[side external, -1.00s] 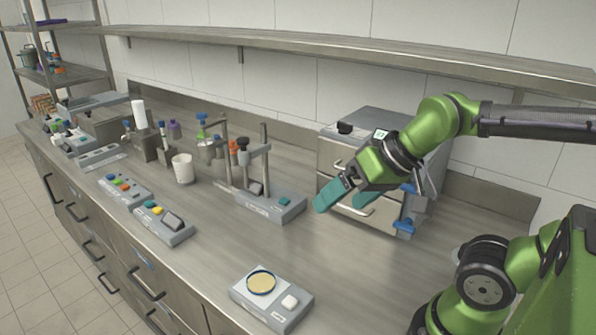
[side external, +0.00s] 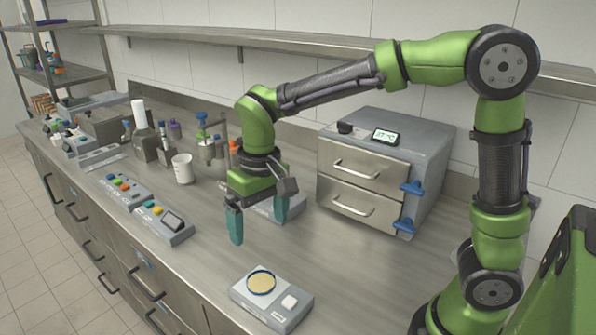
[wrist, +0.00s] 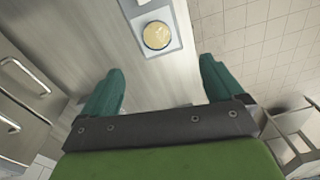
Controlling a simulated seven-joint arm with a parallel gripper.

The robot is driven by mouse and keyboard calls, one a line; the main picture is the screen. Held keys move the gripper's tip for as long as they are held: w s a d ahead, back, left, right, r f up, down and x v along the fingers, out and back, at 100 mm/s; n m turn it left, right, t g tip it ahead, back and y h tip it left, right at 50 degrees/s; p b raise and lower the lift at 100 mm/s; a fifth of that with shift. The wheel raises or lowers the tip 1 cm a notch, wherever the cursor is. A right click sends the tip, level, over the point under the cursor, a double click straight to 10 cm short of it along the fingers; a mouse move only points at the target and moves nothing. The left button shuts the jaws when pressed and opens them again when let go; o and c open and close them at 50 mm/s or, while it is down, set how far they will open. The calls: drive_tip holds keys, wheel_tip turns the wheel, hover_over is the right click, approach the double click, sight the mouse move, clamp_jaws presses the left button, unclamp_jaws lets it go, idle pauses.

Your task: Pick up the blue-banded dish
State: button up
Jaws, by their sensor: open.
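The blue-banded dish (side external: 261,282) is a small round dish with a tan fill and a dark blue rim. It lies flat on a grey device (side external: 281,313) near the counter's front edge, beside a white square button. In the wrist view the dish (wrist: 157,36) shows at the top, beyond and between the fingertips. My gripper (side external: 258,226) has green fingers pointing down, spread wide with nothing between them. It hangs above the counter, behind the dish and apart from it.
A grey two-drawer unit (side external: 372,172) with blue clamps stands at the back right. A white cup (side external: 183,168), bottles and button panels (side external: 161,222) stand to the left. A grey device behind my gripper is partly hidden. The counter (side external: 325,262) right of the dish is clear.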

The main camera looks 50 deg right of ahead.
drive_tip(key=w, duration=0.1)
hover_over(261, 280)
drive_tip(key=shift+m, duration=0.3)
wheel_tip(261, 280, down, 10)
drive_tip(key=shift+s+a+r, duration=0.1)
drive_tip(key=shift+r, duration=0.1)
drive_tip(key=shift+f, duration=3.15)
drive_tip(key=c, duration=1.2)
drive_tip(key=shift+r, duration=0.15)
